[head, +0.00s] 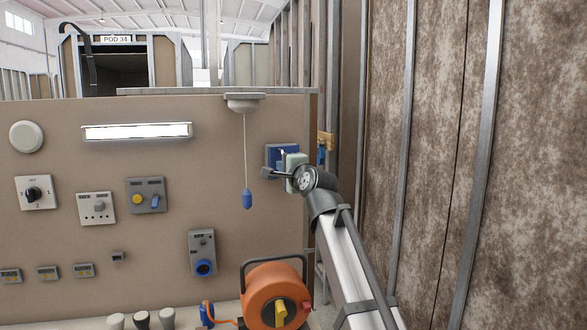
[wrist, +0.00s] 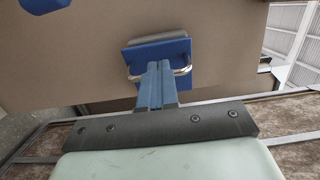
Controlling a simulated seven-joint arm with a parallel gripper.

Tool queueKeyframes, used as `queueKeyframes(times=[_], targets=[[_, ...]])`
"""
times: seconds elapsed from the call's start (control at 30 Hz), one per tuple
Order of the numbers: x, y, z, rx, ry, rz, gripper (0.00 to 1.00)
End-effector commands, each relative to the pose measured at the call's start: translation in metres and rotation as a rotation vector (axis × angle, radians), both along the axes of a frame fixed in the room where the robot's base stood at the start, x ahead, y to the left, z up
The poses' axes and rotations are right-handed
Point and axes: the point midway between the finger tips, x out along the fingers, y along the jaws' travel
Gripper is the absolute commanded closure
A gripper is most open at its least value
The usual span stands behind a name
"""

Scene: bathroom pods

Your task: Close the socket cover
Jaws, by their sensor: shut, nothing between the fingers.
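A blue square wall fitting (head: 275,152) is at the right end of the beige panel, partly hidden behind my gripper. In the wrist view the blue fitting (wrist: 180,58) has a grey block along its top and a bent metal loop in front. It may be the socket with its cover; I cannot tell how far any cover is open. My gripper (wrist: 161,66) is shut and empty. Its fingertips overlap the fitting's middle, between the sides of the loop; contact is unclear. In the head view the fingers are mostly hidden.
A blue cord pull (head: 247,199) hangs just left of my gripper. A grey unit with a blue round port (head: 202,252) and several switches are on the panel. An orange cable reel (head: 275,292) stands below. A brown wall (head: 450,170) is close on the right.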

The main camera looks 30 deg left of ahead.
Motion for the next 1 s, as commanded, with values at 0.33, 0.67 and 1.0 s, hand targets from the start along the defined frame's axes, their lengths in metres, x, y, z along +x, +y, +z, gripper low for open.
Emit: queueKeyframes(times=[0.33, 0.67, 1.0], targets=[[-0.001, 0.021, 0.0, 0.0, 0.0, 0.001, 1.0], [-0.001, 0.025, 0.0, 0.0, 0.0, 0.0, 1.0], [-0.001, 0.025, 0.0, 0.0, 0.0, 0.0, 1.0]])
